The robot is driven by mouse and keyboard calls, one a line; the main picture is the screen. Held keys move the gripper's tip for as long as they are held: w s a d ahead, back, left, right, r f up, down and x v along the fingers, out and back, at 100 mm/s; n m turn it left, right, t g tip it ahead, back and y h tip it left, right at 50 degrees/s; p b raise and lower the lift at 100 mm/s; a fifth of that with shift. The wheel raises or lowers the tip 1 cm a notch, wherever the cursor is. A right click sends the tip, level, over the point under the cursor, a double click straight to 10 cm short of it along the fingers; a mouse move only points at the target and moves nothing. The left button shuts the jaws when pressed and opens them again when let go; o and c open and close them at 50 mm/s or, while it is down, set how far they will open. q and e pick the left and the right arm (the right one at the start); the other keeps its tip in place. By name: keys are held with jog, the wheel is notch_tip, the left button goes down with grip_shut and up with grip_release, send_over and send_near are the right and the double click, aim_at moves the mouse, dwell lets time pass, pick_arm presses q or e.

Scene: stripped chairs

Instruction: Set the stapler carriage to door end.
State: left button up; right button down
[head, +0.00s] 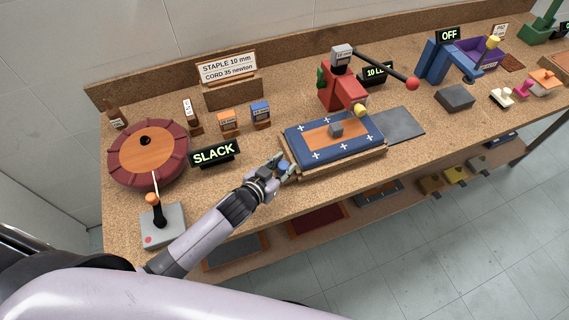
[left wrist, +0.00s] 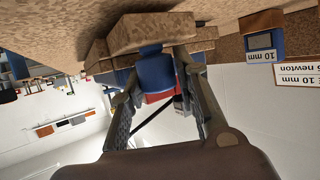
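The red stapler (head: 340,92) stands at the back of the bench, with a long dark lever ending in a red ball. In front of it, a wooden carriage (head: 340,165) bears a blue and orange padded panel with white crosses and a grey block. A blue knob (head: 284,166) sits at the carriage's left end; it also shows in the left wrist view (left wrist: 155,72). My left gripper (head: 283,167) is at this knob, its fingers open on either side of it. I cannot tell whether they touch it. My right gripper is not in view.
A grey plate (head: 399,125) lies right of the carriage. A SLACK sign (head: 214,152), a red-rimmed wheel (head: 148,153) and a joystick box (head: 158,226) are on the left. A blue press (head: 440,62) with an OFF sign stands further right.

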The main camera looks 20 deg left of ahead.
pick_arm(q)
jog(key=o, duration=0.4)
jog(key=shift+s+a+r, duration=0.1)
jog(key=shift+a, duration=0.05)
jog(key=v, duration=1.1)
jog(key=shift+s+r, duration=0.15)
jog(key=shift+s, duration=0.25)
